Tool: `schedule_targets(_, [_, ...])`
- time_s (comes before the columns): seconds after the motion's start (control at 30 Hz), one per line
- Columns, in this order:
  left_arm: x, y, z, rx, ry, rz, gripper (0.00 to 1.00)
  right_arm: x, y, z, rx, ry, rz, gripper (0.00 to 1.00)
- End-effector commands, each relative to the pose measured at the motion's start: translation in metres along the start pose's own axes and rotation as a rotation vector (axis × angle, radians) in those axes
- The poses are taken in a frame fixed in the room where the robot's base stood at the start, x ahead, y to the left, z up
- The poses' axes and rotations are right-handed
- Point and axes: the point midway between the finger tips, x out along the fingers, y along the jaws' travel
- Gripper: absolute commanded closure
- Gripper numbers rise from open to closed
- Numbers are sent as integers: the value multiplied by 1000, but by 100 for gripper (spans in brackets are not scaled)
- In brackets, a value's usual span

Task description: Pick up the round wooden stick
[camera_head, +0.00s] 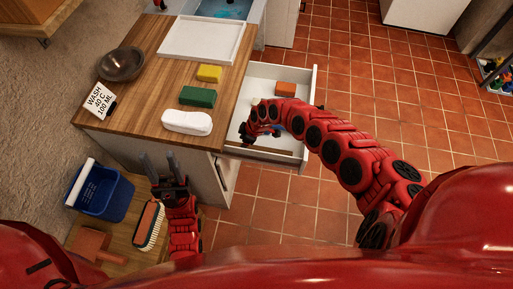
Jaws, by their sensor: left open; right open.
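A thin brown stick (266,150), which looks like the round wooden stick, lies in the near part of the open white drawer (311,92). My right arm reaches over the drawer from the right. My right gripper (246,134) is inside the drawer area, just above and left of the stick in the picture, and holds nothing that I can see. Its fingers are small and partly hidden by the arm, and I cannot tell whether they touch anything. My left gripper (159,163) is open and empty, in front of the cabinet, well left of the drawer.
An orange block (285,88) lies in the drawer. The wooden counter (146,112) holds a bowl (121,63), label card (99,100), white tray (202,40), yellow sponge (209,73), green block (197,96) and white object (187,122). A blue bucket (105,194) and brush (149,226) are below left.

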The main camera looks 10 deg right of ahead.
Motion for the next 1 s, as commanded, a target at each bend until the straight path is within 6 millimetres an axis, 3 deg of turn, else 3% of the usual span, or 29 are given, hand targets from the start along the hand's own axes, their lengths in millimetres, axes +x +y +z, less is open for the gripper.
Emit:
schedule_targets(0.17, [-2, 0, 0, 0, -1, 0, 50, 15, 0, 1, 0, -1, 2, 31])
schedule_targets(0.43, [-2, 0, 0, 0, -1, 0, 50, 17, 1, 2, 0, -3, 2, 31])
schedule_targets(0.83, [-2, 0, 0, 0, -1, 0, 50, 16, 1, 2, 0, -3, 2, 100])
schedule_targets(1.0, [-2, 0, 0, 0, -1, 0, 50, 16, 1, 2, 0, -3, 2, 100])
